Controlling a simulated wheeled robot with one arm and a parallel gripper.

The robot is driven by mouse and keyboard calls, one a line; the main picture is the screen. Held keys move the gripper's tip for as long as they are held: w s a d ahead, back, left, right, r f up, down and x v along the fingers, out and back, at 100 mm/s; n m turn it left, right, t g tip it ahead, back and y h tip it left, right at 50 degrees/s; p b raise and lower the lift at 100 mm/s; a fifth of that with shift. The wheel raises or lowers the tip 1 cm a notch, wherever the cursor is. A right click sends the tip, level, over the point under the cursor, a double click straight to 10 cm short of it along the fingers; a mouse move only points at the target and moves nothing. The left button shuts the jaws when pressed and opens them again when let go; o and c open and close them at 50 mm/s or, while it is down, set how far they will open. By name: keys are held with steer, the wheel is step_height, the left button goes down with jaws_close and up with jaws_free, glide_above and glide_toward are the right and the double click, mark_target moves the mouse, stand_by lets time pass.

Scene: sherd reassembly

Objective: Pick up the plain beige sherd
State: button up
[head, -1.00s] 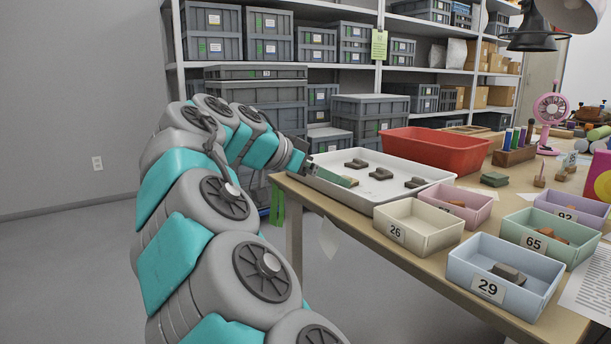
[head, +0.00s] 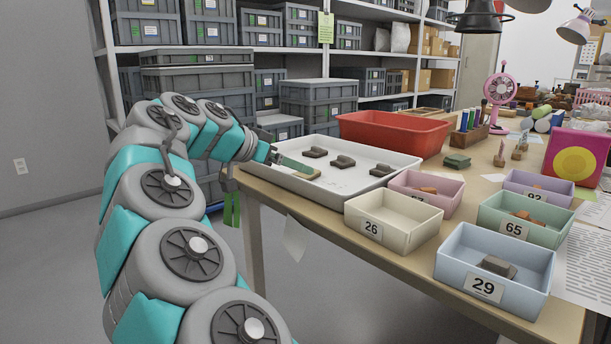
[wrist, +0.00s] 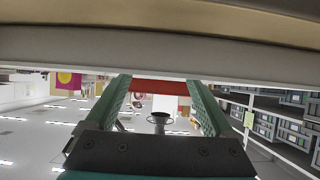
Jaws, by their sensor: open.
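The plain beige sherd (head: 310,176) appears as a small tan piece in the near left part of the white tray (head: 352,193), partly hidden by my gripper. My gripper (head: 300,167) reaches low over the tray's left side, with a green finger right at the sherd. I cannot tell whether they touch. In the wrist view my gripper (wrist: 160,82) has its two green fingers spread apart, with nothing visible held between them. The sherd cannot be made out in the wrist view, where a pale band and a tan band fill the top.
Several dark grey-brown sherds, one of them here (head: 342,161), lie in the tray. A red bin (head: 395,133) stands behind it. Numbered boxes, including cream 26 (head: 392,222) and blue 29 (head: 495,270), stand in front and right. Shelves with grey crates (head: 318,100) are behind.

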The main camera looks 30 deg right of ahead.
steer(key=x, duration=0.4)
jaws_close()
stand_by(0.6)
steer(key=shift+r, duration=0.15)
